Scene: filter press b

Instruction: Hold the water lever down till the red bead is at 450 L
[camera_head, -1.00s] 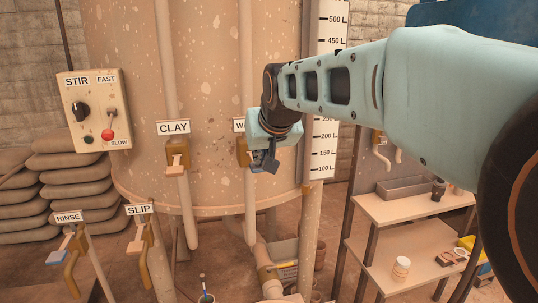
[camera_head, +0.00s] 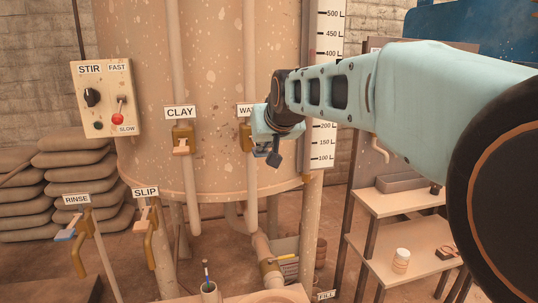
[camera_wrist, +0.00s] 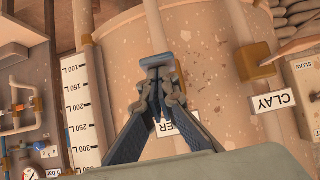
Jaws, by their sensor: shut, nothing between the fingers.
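My gripper (camera_head: 274,160) is shut and empty, pointing down in front of the water valve. The brass water valve body (camera_head: 246,138) shows beside it, under the partly covered WATER label (camera_head: 246,110). In the wrist view my closed fingertips (camera_wrist: 160,76) meet the blue-grey paddle of the water lever (camera_wrist: 157,61) in the picture. I cannot tell whether they press on it. The white litre scale (camera_head: 322,150) stands right of the tank; my arm hides its middle. The wrist view shows the scale (camera_wrist: 82,110) from 100 to 300 L. I see no red bead in either view.
The clay valve (camera_head: 182,140) is left of the water valve. The stir box (camera_head: 107,98) with its red knob and the rinse lever (camera_head: 72,232) and slip lever (camera_head: 146,222) are further left. Shelves (camera_head: 400,205) stand at the right.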

